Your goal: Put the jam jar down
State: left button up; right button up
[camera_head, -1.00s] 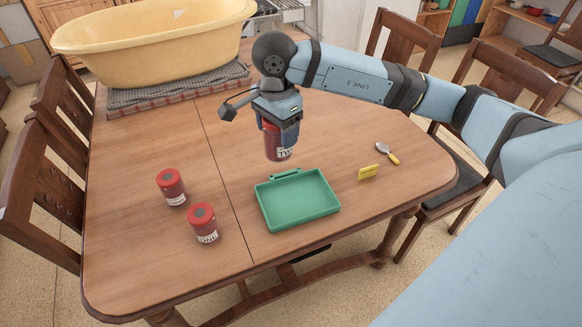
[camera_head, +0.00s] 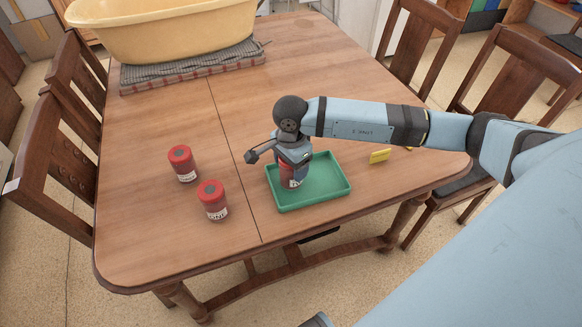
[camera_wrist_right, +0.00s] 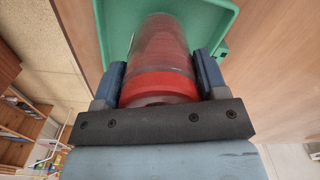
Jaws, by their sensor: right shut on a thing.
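The jam jar (camera_head: 291,180), with a red lid and a pale label, is upright between the fingers of my right gripper (camera_head: 291,166). It is over the left part of the green tray (camera_head: 335,186); I cannot tell if its base touches the tray floor. In the right wrist view the jar (camera_wrist_right: 160,60) sits between both blue fingers, with the green tray (camera_wrist_right: 222,22) behind it. My gripper covers the jar's top in the head view. My left gripper is not in view.
Two similar red-lidded jars (camera_head: 183,164) (camera_head: 213,201) stand left of the tray on the wooden table (camera_head: 180,230). A yellow tub (camera_head: 160,30) rests on a folded cloth (camera_head: 190,68) at the back. Chairs surround the table.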

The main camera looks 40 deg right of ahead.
jog(key=shift+f, duration=0.7)
jog(key=shift+f, duration=0.15)
jog(key=o, duration=1.2)
jog(key=shift+c, duration=0.2)
jog(key=shift+r, duration=0.2)
notch_tip(320, 180, up, 11)
jog(key=shift+f, duration=0.2)
jog(key=shift+r, duration=0.7)
